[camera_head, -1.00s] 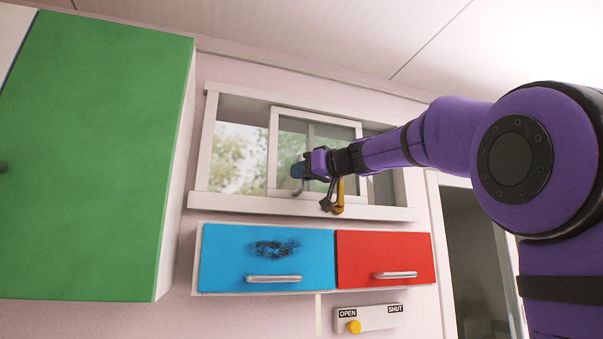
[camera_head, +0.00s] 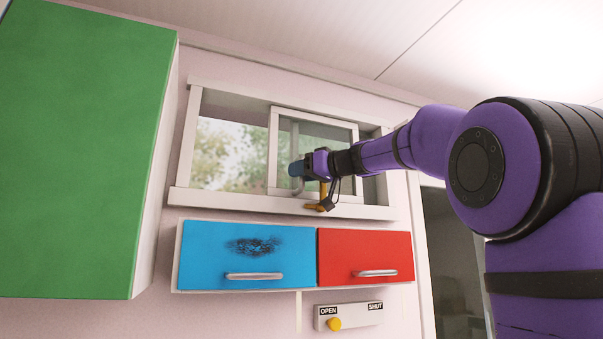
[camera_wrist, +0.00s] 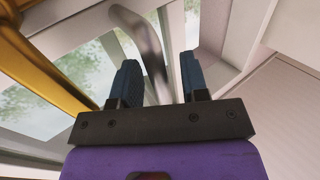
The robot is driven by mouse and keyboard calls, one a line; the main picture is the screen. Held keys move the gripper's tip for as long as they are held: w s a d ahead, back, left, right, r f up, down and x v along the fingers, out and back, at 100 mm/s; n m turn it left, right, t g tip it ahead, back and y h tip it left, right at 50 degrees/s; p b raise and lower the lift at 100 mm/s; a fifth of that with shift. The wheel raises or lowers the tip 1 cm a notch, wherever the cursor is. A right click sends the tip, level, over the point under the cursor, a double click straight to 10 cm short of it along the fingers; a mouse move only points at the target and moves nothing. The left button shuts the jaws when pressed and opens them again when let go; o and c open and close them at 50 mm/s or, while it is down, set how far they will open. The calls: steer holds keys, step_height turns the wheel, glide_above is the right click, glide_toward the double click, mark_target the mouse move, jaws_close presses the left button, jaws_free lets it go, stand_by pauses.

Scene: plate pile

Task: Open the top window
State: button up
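The top window (camera_head: 180,165) is a white frame in the wall above the drawers. Its sliding sash (camera_head: 275,150) stands in the right part of the frame, with a gap at its right; trees show through the left part. A curved metal handle is on the sash; it shows in the wrist view (camera_wrist: 140,32). My gripper (camera_head: 295,170) is at the sash. In the wrist view, its two blue fingers (camera_wrist: 160,66) stand apart with the handle passing between them, close to the left finger. A gold-coloured bar (camera_head: 321,198) is below my gripper and beside it in the wrist view (camera_wrist: 40,60).
A blue drawer (camera_head: 215,258) and a red drawer (camera_head: 375,250) with metal handles are under the window. A green cabinet door (camera_head: 75,140) is at the left. An OPEN/SHUT panel (camera_head: 358,315) with a yellow knob (camera_head: 334,324) is below. A dark doorway (camera_head: 452,260) is at the right.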

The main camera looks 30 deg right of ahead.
steer(key=v, duration=1)
steer(key=shift+s+d, duration=0.15)
steer(key=shift+s, duration=0.2)
steer(key=shift+f, duration=0.1)
steer(key=s+a+f+m+g+h, duration=0.1)
steer(key=s+a+f+g, duration=0.1)
steer(key=a+f, duration=0.35)
steer(key=s+a+f+m+g, duration=0.1)
steer(key=s+a+f+g, duration=0.1)
steer(key=f, duration=0.7)
steer(key=s+a+f+m+g+h, duration=0.1)
steer(key=a+f+g, duration=0.25)
steer(key=f, duration=0.35)
steer(key=s+a+f+g+h, duration=0.1)
steer(key=s+f, duration=0.3)
steer(key=f, duration=0.4)
steer(key=s+a+f+m+g+h, duration=0.1)
steer(key=s+a+f+h, duration=0.1)
steer(key=s+f, duration=0.3)
steer(key=s+a+f+g+h, duration=0.1)
steer(key=s+f, duration=0.4)
steer(key=f, duration=0.6)
steer(key=shift+s+a+g+h, duration=0.25)
steer(key=shift+a+g+h, duration=0.2)
steer(key=shift+a, duration=0.1)
